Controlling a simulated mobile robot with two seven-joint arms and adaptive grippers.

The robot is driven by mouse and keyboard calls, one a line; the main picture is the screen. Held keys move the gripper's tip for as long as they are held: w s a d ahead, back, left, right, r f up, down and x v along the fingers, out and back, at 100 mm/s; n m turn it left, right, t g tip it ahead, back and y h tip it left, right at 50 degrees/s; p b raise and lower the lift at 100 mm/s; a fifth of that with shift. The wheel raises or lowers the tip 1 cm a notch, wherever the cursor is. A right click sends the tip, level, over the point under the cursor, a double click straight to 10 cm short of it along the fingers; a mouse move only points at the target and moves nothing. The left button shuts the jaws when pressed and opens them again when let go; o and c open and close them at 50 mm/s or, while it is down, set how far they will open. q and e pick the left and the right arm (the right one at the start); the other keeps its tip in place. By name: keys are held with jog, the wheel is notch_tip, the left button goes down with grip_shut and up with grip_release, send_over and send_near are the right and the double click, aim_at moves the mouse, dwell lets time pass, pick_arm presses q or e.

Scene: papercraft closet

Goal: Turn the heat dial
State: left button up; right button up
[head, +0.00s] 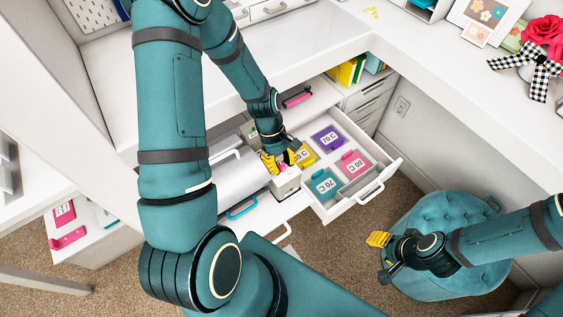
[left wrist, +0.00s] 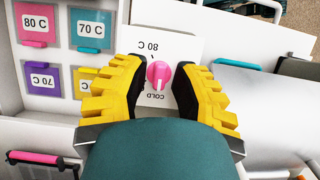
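The heat dial (left wrist: 158,74) is a round pink knob with a raised grip bar. It sits on a white panel (left wrist: 165,48) marked "80 C" at one end and "COLD" at the other. My left gripper (left wrist: 158,78) is open, with a yellow-and-black finger on each side of the dial. The right-hand finger is very close to the knob; contact cannot be told. In the head view my left gripper (head: 283,160) is over the white machine (head: 287,186) and hides the dial. My right gripper (head: 382,257) is open and empty beside the blue stool.
An open drawer (head: 375,180) beside the machine holds coloured "70 C" and "80 C" cases, including a purple one (head: 327,138). A blue tufted stool (head: 440,220) stands on the carpet at right.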

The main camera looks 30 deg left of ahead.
pick_arm(q)
grip_shut()
jog(key=shift+m, duration=0.3)
jog(key=m+g+p, duration=0.1)
jog(key=m, duration=0.3)
jog(key=shift+g+y, duration=0.4)
jog(key=m, duration=0.2)
jog(key=m+y, duration=0.1)
jog(key=m, duration=0.1)
jog(key=shift+d+m+g+y+p, duration=0.1)
jog(key=shift+m+g+y+p, duration=0.2)
jog(key=shift+m+g, duration=0.1)
jog(key=m+y, duration=0.2)
jog(key=m, duration=0.3)
jog(key=shift+d+m+y, duration=0.1)
jog(key=shift+m+y, duration=0.4)
jog(key=shift+m, duration=0.85)
jog(key=shift+m+y, duration=0.5)
jog(key=shift+m, duration=0.85)
